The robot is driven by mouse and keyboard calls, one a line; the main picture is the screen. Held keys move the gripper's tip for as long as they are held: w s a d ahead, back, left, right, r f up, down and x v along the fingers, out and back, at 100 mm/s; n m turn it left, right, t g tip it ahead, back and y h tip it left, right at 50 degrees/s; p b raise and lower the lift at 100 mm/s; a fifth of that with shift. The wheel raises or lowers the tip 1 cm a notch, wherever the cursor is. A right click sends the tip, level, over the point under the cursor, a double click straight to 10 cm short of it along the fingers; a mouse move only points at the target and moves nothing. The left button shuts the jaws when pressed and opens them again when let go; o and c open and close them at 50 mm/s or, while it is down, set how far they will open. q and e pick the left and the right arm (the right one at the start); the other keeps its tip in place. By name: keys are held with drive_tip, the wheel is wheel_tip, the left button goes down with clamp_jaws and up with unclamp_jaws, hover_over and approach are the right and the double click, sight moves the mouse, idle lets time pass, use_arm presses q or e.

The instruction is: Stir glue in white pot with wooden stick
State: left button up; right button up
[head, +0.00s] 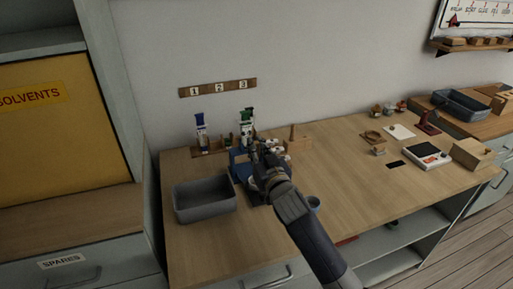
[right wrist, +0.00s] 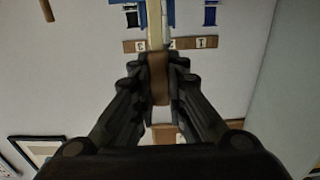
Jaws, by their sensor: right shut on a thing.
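My right gripper (head: 258,150) is over the left part of the wooden workbench, at a blue item (head: 238,166). In the right wrist view, my right gripper (right wrist: 158,82) is shut on a wooden stick (right wrist: 158,75), brown between the fingers and paler above. The stick cannot be made out clearly in the head view. The white pot cannot be clearly told; small whitish things (head: 272,143) show just behind the gripper, and the arm covers much of that spot. No glue is visible. My left gripper is not in view.
A grey bin (head: 204,203) stands left of my arm. The bench middle is mostly clear.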

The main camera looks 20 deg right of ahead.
drive_tip(key=shift+f+b, duration=0.3)
drive_tip(key=shift+f, duration=0.3)
drive_tip(key=shift+f+b, duration=0.4)
drive_tip(key=shift+f, duration=0.25)
drive_tip(key=shift+f+b, duration=0.6)
drive_tip(key=shift+f, duration=0.65)
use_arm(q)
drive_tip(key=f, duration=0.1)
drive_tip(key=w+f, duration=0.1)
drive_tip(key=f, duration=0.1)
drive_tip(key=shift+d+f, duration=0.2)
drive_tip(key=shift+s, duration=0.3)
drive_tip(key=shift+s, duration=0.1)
use_arm(e)
drive_tip(key=shift+w, duration=0.15)
